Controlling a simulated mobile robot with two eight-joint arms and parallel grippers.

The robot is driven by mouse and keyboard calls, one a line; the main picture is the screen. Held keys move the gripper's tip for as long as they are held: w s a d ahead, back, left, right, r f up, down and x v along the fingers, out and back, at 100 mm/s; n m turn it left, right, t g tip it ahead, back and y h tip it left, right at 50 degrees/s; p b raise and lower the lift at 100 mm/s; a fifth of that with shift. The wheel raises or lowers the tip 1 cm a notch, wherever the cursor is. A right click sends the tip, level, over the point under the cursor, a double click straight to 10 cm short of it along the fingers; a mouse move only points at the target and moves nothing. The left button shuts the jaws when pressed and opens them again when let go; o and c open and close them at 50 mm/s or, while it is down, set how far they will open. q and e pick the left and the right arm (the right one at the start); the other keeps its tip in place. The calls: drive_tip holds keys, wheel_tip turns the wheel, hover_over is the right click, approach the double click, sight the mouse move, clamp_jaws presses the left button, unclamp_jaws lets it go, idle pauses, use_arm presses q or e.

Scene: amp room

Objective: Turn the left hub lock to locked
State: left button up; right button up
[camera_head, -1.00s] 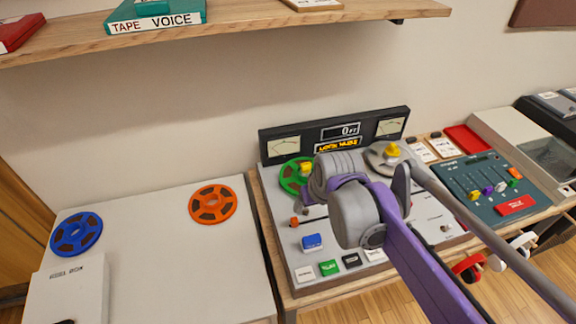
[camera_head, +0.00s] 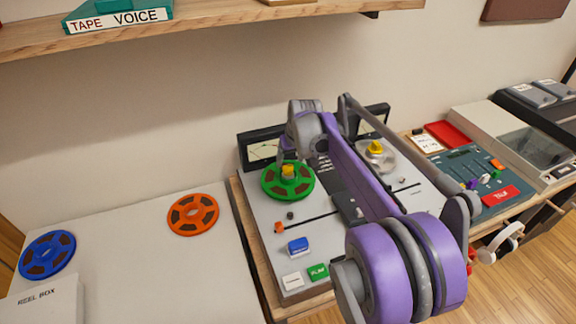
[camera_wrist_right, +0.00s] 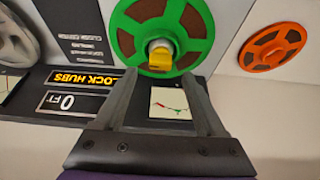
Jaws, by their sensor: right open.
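The left hub lock (camera_head: 288,170) is a yellow knob at the centre of the green reel (camera_head: 288,190) on the tape deck. In the right wrist view the yellow lock (camera_wrist_right: 161,54) sits on the green reel (camera_wrist_right: 180,62), just beyond and between my fingertips. My right gripper (camera_head: 297,153) hangs over the back of the deck by the reel, partly hidden by my arm. In the wrist view my right gripper (camera_wrist_right: 158,78) is open and holds nothing. The LOCK HUBS sign (camera_wrist_right: 83,82) is lit yellow. My left gripper is out of view.
A second yellow knob (camera_head: 376,147) stands on the right reel hub. The deck's meter panel (camera_head: 262,150) rises behind the green reel. A mixer (camera_head: 460,182) is at right.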

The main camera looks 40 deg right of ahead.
sight(288, 166)
drive_tip(key=shift+x, duration=1.95)
clamp_jaws()
